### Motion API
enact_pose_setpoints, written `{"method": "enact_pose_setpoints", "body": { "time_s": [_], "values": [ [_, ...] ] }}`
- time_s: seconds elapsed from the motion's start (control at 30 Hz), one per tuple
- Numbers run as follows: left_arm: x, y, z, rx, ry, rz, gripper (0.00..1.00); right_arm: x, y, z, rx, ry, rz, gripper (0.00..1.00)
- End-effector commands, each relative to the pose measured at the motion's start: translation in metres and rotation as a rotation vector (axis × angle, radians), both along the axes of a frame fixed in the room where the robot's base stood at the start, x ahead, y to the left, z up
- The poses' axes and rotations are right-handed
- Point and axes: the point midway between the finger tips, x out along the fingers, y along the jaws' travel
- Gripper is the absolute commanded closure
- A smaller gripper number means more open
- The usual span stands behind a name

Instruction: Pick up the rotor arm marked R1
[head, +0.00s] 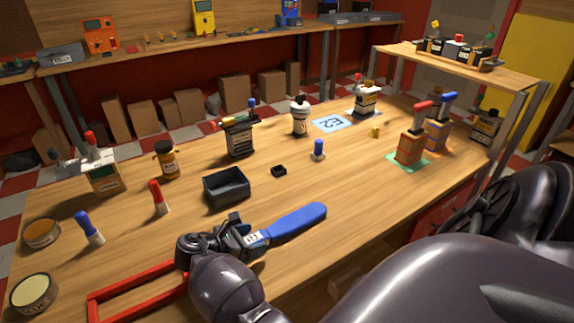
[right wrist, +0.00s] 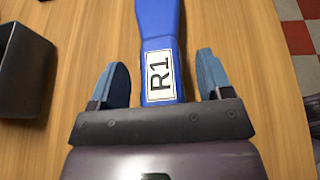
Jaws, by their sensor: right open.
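The rotor arm marked R1 is a flat blue paddle (head: 296,221) lying on the wooden table at the front. In the right wrist view it (right wrist: 158,25) runs up from between my fingers, with a white R1 label facing up. My right gripper (head: 243,236) is over its near end. In the right wrist view my right gripper (right wrist: 160,85) is open, with one blue-padded finger on each side of the labelled part and a visible gap on both sides. The palm hides the near end of the rotor arm. My left gripper is not in view.
A black open box (head: 226,187) stands just behind my right gripper. A red frame (head: 130,287) lies at the front left. Bottles, red and blue markers and round tins stand around the table. A small dark block (head: 279,171) lies mid-table. The table right of the rotor arm is clear.

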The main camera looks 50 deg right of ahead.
Motion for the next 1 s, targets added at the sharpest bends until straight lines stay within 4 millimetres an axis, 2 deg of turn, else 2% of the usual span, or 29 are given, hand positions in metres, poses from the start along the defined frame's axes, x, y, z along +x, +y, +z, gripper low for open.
{"method": "enact_pose_setpoints", "body": {
  "time_s": [0.23,0.27,0.6,0.67,1.0],
  "values": [
    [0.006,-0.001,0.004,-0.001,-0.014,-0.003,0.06,0.0,0.001,0.0,0.0,-0.001,0.001,0.28],
    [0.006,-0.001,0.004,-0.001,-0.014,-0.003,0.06,0.0,0.001,0.0,0.001,-0.001,0.001,0.31],
    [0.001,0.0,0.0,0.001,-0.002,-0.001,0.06,0.0,0.001,0.0,0.001,0.0,0.0,0.83],
    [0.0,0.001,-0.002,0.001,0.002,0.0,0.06,0.0,0.001,0.0,0.001,0.0,0.0,0.91],
    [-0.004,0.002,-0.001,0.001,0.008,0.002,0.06,0.001,0.0,0.008,-0.002,-0.003,0.0,0.91]
  ]
}}
